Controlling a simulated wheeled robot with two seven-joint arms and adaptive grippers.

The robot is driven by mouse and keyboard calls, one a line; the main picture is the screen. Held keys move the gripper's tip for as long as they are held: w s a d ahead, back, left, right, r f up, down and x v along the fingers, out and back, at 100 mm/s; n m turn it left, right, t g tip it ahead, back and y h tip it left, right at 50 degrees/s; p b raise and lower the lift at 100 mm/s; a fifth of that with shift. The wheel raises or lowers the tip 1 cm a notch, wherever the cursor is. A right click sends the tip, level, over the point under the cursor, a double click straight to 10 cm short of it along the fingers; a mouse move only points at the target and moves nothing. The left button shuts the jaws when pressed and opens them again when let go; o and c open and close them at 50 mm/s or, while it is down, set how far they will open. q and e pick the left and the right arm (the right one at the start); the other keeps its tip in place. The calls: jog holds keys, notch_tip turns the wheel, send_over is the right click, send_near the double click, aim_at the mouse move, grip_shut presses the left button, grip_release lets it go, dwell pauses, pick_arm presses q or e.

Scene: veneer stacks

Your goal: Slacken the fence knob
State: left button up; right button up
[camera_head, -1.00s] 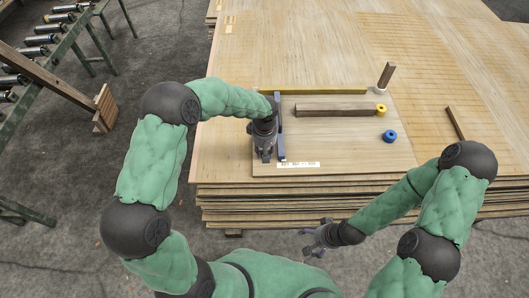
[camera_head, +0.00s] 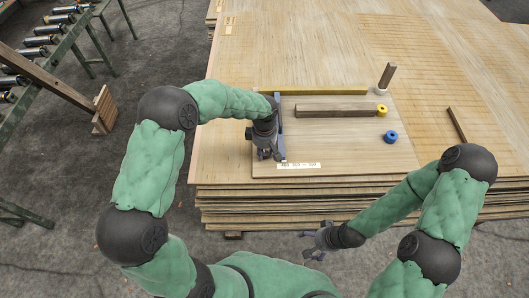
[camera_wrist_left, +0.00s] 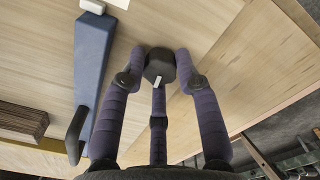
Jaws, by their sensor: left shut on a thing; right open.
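The fence knob (camera_wrist_left: 159,66) is black, with a white mark on its side, and stands on the pale board. In the left wrist view my left gripper (camera_wrist_left: 160,72) has its purple-grey fingers shut around it. In the head view the left gripper (camera_head: 266,153) hides the knob. The blue fence (camera_wrist_left: 95,75) lies beside the knob, and a dark curved lever (camera_wrist_left: 76,132) shows at its side. A strip of the fence (camera_head: 281,142) shows right of the gripper in the head view. My right gripper (camera_head: 318,241) is open and empty, in front of the stack.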

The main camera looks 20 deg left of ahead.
pick_arm(q)
jog(key=shift+f+n, duration=0.1)
jog(key=shift+n, duration=0.3)
jog(key=n, duration=0.3)
jog(key=shift+n, duration=0.3)
jog(key=shift+n, duration=1.7)
jog(key=shift+n, duration=1.7)
